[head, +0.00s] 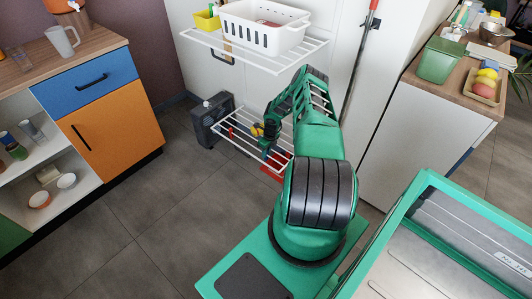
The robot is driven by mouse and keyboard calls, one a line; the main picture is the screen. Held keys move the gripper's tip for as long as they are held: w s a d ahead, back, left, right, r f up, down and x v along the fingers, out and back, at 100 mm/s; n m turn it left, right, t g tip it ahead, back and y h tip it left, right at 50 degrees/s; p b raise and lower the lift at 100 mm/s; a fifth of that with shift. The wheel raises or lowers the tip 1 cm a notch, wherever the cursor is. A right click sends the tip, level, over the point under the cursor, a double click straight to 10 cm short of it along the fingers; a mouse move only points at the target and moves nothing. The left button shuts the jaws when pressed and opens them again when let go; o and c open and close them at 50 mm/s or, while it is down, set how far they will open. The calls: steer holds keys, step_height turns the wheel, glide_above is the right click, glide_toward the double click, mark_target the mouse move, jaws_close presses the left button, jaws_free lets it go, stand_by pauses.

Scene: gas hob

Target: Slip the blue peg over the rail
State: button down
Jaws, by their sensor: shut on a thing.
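My gripper (268,141) is over the lower white wire rack, at the end of my green arm, and is very small in the head view. It is shut on a small blue peg (265,150), held at the rack's rails (245,143). The arm and gripper hide part of the peg. I cannot tell whether the peg is around a rail or just above it. A yellow item (257,130) shows right beside the gripper. A red peg (230,132) is on the rack's left part.
An upper wire shelf (290,62) with a white basket (262,27) and a yellow tub (207,20) hangs above the rack. A dark grey box (212,119) stands left of the rack. A red item (272,173) lies low near it. The floor at left is clear.

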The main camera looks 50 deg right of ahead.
steer(key=shift+f, duration=0.15)
steer(key=c, duration=1.6)
jaws_free()
steer(key=r, duration=0.3)
steer(key=s+r, duration=0.1)
steer(key=r, duration=0.6)
steer(key=shift+s+r, duration=0.25)
steer(key=shift+s, duration=0.05)
steer(key=shift+d, duration=0.1)
